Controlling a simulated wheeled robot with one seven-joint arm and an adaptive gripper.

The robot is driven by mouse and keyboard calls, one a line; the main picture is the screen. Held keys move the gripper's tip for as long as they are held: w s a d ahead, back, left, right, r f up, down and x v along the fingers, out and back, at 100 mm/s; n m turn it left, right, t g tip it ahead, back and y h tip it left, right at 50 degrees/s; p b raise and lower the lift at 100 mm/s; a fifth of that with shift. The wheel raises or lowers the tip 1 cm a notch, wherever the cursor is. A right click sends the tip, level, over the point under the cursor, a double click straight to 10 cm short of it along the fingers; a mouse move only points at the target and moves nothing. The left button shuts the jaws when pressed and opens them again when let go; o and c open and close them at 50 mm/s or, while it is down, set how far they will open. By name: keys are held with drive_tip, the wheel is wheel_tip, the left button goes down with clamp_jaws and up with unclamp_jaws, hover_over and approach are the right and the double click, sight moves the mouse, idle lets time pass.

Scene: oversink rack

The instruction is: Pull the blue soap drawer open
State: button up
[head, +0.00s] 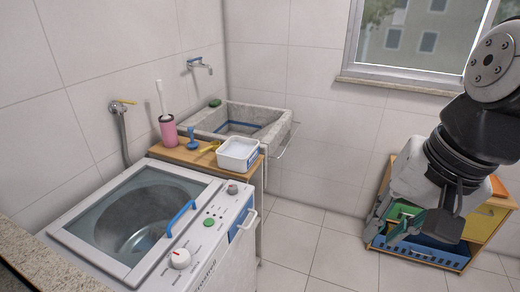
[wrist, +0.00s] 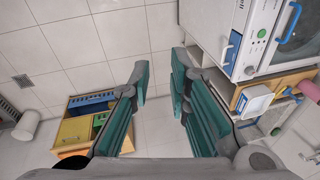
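The blue soap drawer (head: 238,227) is set in the front of the white washing machine (head: 213,262), near its right corner in the head view. It looks closed, with a white handle (head: 249,219) on its face. In the wrist view the drawer (wrist: 232,49) is at upper right, beyond the fingers. My gripper (head: 408,230) is at the right of the head view, well apart from the machine and in front of a shelf. In the wrist view my gripper (wrist: 161,80) has its teal fingers spread, with only floor between them.
A wooden shelf unit (head: 489,222) with a blue basket (head: 430,251) stands behind my gripper. A wooden counter (head: 182,154) with a white tub (head: 238,154) and the stone sink (head: 281,124) adjoin the machine. Tiled floor (head: 320,246) between machine and shelf is clear.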

drive_tip(key=w+a+f+m+g+y+b, duration=0.3)
drive_tip(key=w+a+f+m+y+b, duration=0.15)
drive_tip(key=w+f+m, duration=0.55)
drive_tip(key=m+y+b, duration=0.8)
drive_tip(key=m+y, duration=0.2)
drive_tip(key=m, duration=1.1)
approach(252, 220)
drive_tip(key=a, duration=0.3)
drive_tip(key=a+f+b, duration=0.1)
drive_tip(key=a, duration=0.2)
drive_tip(key=a+f, duration=0.1)
drive_tip(key=a, duration=0.2)
drive_tip(key=shift+s+a+f, duration=0.15)
drive_tip(key=shift+a, duration=0.25)
clamp_jaws()
